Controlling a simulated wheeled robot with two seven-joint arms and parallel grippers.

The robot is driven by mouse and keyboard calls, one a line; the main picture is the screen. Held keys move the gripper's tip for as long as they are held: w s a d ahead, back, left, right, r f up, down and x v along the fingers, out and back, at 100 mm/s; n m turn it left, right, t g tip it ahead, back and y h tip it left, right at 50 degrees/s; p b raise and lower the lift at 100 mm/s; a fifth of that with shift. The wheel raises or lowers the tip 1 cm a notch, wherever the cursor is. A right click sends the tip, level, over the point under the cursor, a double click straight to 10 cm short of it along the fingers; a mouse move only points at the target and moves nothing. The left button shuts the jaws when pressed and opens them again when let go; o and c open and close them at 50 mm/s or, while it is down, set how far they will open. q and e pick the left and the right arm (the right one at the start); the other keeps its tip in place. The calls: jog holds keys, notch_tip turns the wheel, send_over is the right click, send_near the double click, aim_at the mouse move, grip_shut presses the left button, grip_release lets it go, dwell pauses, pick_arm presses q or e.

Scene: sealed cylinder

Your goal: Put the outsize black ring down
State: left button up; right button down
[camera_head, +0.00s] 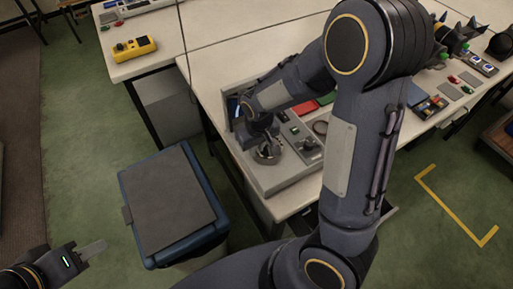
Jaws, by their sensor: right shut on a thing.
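My right gripper (266,146) points down over the grey workstation tray (272,185) on the bench, low and close to its front left part. It is shut on a dark ring-like thing, taken as the outsize black ring (268,156); the jaws and wrist hide much of it. Shiny metal shows at the same spot, and I cannot tell whether the ring touches it.
A blue bin with a grey lid (170,200) stands on the floor left of the tray. A small screen, a red piece (304,108) and a black knobbed fixture (309,147) are near the gripper. A yellow device (134,48) sits on the left bench.

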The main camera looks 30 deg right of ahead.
jog(key=shift+f, duration=0.6)
jog(key=shift+f, duration=0.1)
jog(key=shift+f+b, duration=0.3)
jog(key=shift+b, duration=0.1)
jog(key=c, duration=1.4)
grip_release()
jog(key=shift+r, duration=0.1)
